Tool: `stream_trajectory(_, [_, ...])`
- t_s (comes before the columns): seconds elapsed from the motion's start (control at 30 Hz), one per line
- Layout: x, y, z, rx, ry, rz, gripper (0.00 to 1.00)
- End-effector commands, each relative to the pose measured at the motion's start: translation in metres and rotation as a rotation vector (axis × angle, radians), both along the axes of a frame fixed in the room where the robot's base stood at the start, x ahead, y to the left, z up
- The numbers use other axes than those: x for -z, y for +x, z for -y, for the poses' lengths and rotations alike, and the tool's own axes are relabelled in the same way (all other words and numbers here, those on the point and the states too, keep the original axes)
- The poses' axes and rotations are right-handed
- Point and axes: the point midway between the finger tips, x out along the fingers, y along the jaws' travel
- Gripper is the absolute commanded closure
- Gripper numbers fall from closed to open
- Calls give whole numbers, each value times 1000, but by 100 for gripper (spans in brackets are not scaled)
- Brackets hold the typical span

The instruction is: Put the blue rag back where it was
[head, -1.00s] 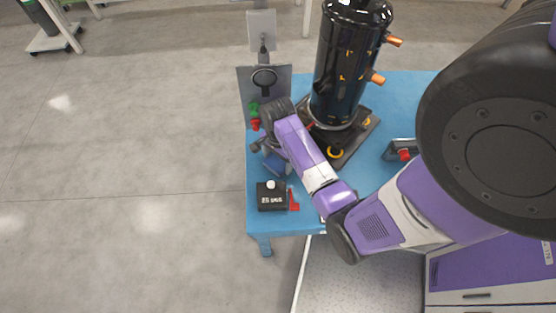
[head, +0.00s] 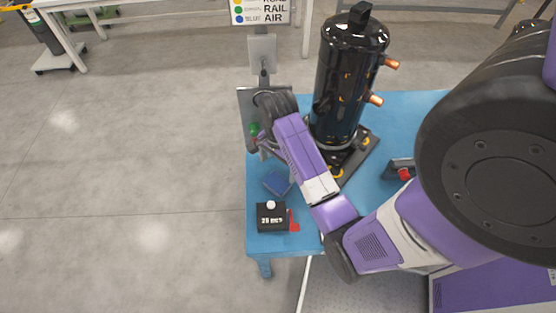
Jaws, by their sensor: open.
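The blue rag (head: 277,184) lies on the blue pallet top (head: 262,200), behind the black box and left of my forearm. It looks like a small, flat, dark blue patch. My gripper (head: 257,149) is open and small in the view, beyond the rag and apart from it. It is in front of the grey upright panel, near a green knob (head: 254,129). My wrist hides part of the panel and what is right beside the gripper.
A tall black compressor (head: 347,85) with copper stubs stands right of my wrist on a dark base. A black box (head: 271,217) with a white knob and a red piece (head: 293,222) sit near the pallet's front left. The grey panel (head: 244,105) rises at the left edge.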

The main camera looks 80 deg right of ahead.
Motion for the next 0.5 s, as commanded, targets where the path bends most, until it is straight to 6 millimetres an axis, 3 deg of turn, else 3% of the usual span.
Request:
stream_trajectory(0.2, [-24,0,1,1,-1,0,2])
stream_trajectory(0.5, [-28,0,0,1,0,-1,2])
